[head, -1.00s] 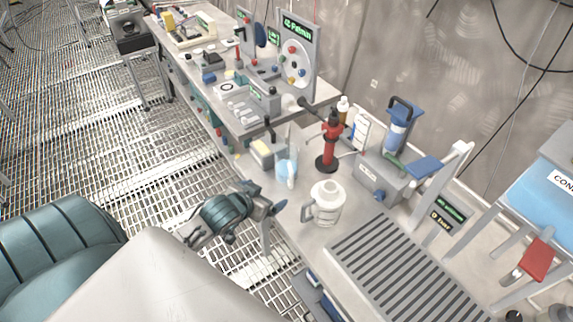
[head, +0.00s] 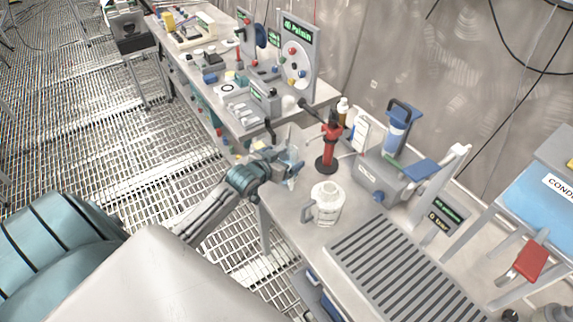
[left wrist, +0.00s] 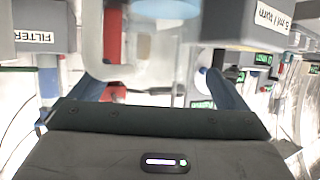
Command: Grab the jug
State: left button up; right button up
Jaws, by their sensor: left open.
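A clear jug (head: 292,138) with pale blue liquid stands at the front edge of the bench in the head view, its lower part partly covered by my left gripper (head: 288,167). In the left wrist view the clear jug (left wrist: 150,72) lies between my two open blue fingers, with its handle on the left. I cannot tell whether either finger touches it. A white lidded vessel with a side handle (head: 328,204) stands apart on the bench, nearer to me. My right gripper is not in view.
A red stand (head: 328,150) is close behind the clear jug. A grey box device (head: 384,180) and a slatted grey tray (head: 405,270) lie to the right. A grey block labelled FILTER (left wrist: 40,25) shows left of the fingers in the wrist view.

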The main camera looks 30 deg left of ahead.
pick_arm(q)
jog(key=x, duration=0.2)
jog(key=shift+w+f, duration=0.15)
jog(key=shift+w, duration=0.1)
jog(key=shift+s, duration=0.15)
jog(key=c, duration=1.2)
